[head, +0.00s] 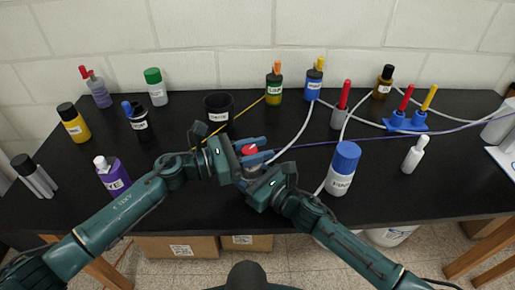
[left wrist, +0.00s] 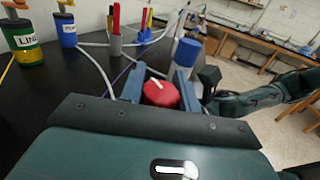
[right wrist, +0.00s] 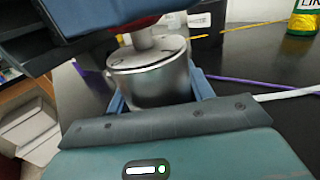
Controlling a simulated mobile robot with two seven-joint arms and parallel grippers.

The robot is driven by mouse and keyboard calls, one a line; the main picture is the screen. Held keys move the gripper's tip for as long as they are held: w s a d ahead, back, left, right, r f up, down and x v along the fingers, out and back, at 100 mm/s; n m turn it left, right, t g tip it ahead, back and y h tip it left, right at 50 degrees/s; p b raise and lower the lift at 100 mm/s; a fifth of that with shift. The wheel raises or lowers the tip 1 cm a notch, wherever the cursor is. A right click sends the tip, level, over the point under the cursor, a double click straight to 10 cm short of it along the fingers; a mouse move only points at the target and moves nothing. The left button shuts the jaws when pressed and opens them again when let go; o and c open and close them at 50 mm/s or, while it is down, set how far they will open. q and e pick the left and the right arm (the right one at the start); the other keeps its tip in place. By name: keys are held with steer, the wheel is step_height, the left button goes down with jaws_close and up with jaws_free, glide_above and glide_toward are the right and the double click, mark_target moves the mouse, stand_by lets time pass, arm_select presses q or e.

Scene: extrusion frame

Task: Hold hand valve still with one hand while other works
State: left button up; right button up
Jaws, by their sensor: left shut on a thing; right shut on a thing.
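The hand valve has a red knob (head: 250,149) with a white pointer, above a silver metal body (right wrist: 150,78). It stands near the middle of the black bench. My left gripper (head: 253,150) is shut on the knob, which sits between its blue fingers in the left wrist view (left wrist: 160,93). My right gripper (right wrist: 157,90) is shut around the metal body, lower down. In the head view the two grippers hide most of the body. In the right wrist view part of my left gripper covers the upper left.
A blue-capped white bottle (head: 342,168) stands to the right of the grippers, and a purple bottle (head: 114,175) to the left. A black cup (head: 218,107) stands behind. Pale tubes and a purple cable (head: 440,129) cross the bench. The front right of the black bench (head: 440,205) is clear.

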arm_select(q)
steer(key=c, duration=0.3)
steer(key=shift+m+g, duration=0.3)
steer(key=shift+g, duration=0.2)
steer(key=m+g, duration=0.1)
steer(key=g, duration=0.1)
steer(key=m+g, duration=0.2)
steer(key=g, duration=0.1)
steer(key=m+g, duration=0.2)
steer(key=shift+s+d+g+h, duration=0.1)
steer(key=shift+s+g+h, duration=0.2)
steer(key=shift+s+g, duration=0.1)
steer(key=shift+s+f+m+g+y, duration=0.15)
steer(key=shift+m+g+y, duration=0.35)
steer(key=shift+m+g, duration=0.6)
steer(key=shift+s+r+m+g+y, duration=0.15)
steer(key=shift+m+g+y, duration=0.45)
steer(key=shift+g, duration=0.9)
steer(key=shift+s+f, duration=0.1)
steer(key=o, duration=1)
steer(key=shift+c, duration=0.2)
steer(key=shift+r, duration=0.2)
step_height(320, 180, up, 10)
steer(key=shift+a+f, duration=0.15)
steer(key=shift+a, duration=0.05)
